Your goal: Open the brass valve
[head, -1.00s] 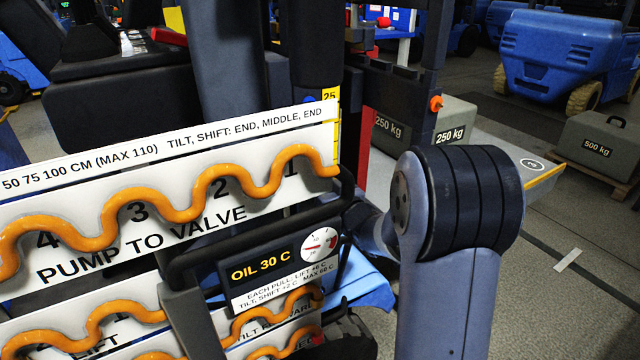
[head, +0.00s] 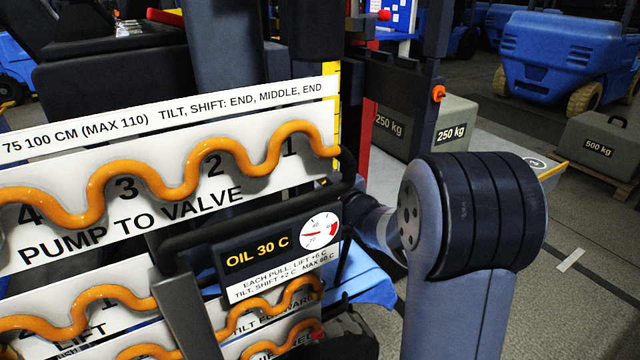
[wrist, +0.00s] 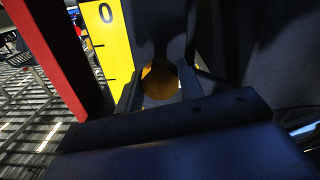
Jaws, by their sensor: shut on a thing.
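In the wrist view my gripper (wrist: 161,88) is shut on a round, brass-coloured thing (wrist: 160,78), which looks like the brass valve. One finger is on each side of it, and only its rounded face shows between them. The valve's mount is dark and hard to make out. In the head view neither the gripper nor the valve shows; my arm's dark elbow and grey link fill the right of centre, and its far end runs behind the panel.
A yellow scale (wrist: 106,45) and a red post (wrist: 52,50) stand left of the gripper.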

